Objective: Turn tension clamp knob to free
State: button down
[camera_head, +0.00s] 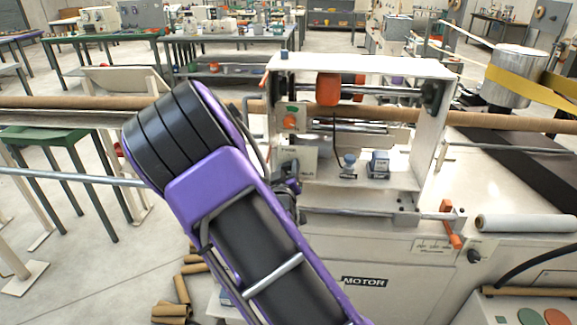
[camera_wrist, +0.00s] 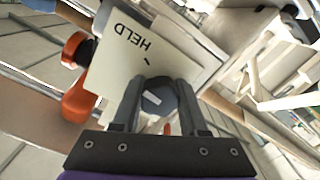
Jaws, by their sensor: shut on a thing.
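The tension clamp knob (camera_wrist: 155,99) is dark grey with a pale pointer line, in the middle of the wrist view. It sits on a cream plate (camera_wrist: 120,62) marked "HELD", with a small dark tick beside the word. My gripper (camera_wrist: 156,92) has one finger on each side of the knob and is shut on it. The pointer line runs slantwise across the knob's face. A small red mark (camera_wrist: 167,128) shows below the knob between the fingers; its lettering, if any, is hidden. In the head view my purple arm reaches to the winder's left side, and the knob cannot be made out.
An orange lever (camera_wrist: 79,100) stands left of the plate in the wrist view. The cream winder frame (camera_head: 430,120) holds rollers and an orange part (camera_head: 328,89). A long brown tube (camera_head: 60,103) runs behind my arm. Cardboard tubes (camera_head: 172,312) lie on the floor.

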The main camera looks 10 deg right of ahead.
jog(key=n, duration=0.4)
jog(key=shift+r+n, duration=0.1)
jog(key=shift+n, duration=0.3)
jog(key=n+p, duration=0.1)
jog(key=n, duration=0.4)
jog(key=shift+p, duration=0.3)
jog(key=n, duration=0.5)
jog(key=shift+p, duration=0.4)
jog(key=n, duration=0.4)
jog(key=shift+w+n, duration=0.1)
jog(key=shift+n, duration=0.2)
jog(key=shift+c, duration=2.2)
grip_release()
jog(key=shift+s, duration=0.2)
